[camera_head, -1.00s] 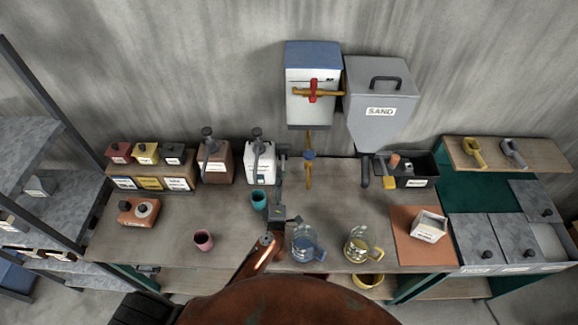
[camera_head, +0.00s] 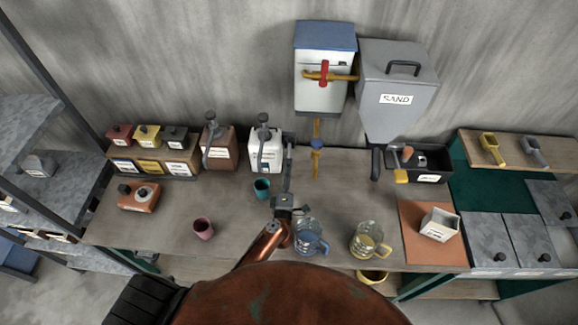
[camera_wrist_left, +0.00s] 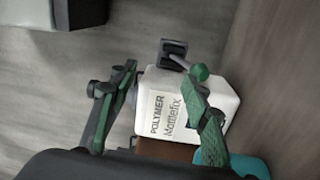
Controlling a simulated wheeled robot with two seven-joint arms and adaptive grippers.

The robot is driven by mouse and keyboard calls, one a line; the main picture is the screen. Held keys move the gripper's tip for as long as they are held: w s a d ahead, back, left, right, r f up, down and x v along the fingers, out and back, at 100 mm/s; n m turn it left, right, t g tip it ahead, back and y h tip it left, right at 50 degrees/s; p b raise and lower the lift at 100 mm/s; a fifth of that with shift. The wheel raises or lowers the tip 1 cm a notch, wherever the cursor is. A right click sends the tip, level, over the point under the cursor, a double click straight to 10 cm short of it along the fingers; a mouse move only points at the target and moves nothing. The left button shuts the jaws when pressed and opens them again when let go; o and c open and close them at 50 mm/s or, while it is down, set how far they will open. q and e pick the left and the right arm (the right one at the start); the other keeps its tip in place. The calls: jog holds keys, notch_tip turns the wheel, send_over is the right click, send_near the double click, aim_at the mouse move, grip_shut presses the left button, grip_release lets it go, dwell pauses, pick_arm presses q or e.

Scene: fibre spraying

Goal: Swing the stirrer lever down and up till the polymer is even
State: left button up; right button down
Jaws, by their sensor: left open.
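The white polymer canister (camera_head: 257,160) stands at the back of the bench, with a dark stirrer lever (camera_head: 264,133) running from its top down its front. In the left wrist view the canister (camera_wrist_left: 165,115) shows a label reading "POLYMER Mattefix". A dark fitting (camera_wrist_left: 173,50) sits at its far end. My left gripper (camera_head: 289,140) is just to the right of the canister in the head view. The polymer inside is hidden. My right gripper is not in view.
A brown canister (camera_head: 220,155) stands left of the white one. A teal cup (camera_head: 262,190) is close to my left arm. Two glass jugs, one blue-handled (camera_head: 308,238) and one yellow-handled (camera_head: 369,240), stand near the front edge. The bench centre right is clear.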

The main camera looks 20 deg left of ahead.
pick_arm(q)
jog(key=b, duration=0.5)
send_near(289, 154)
jog(key=shift+w+a+f, duration=0.25)
jog(key=shift+w+a, duration=0.1)
jog(key=shift+w, duration=0.8)
jog(key=shift+w+a+f, duration=0.25)
jog(key=shift+w+a, duration=0.05)
jog(key=shift+w, duration=0.85)
jog(key=shift+w+a+f, duration=0.3)
jog(key=shift+w+a, duration=0.05)
jog(key=shift+w, duration=0.8)
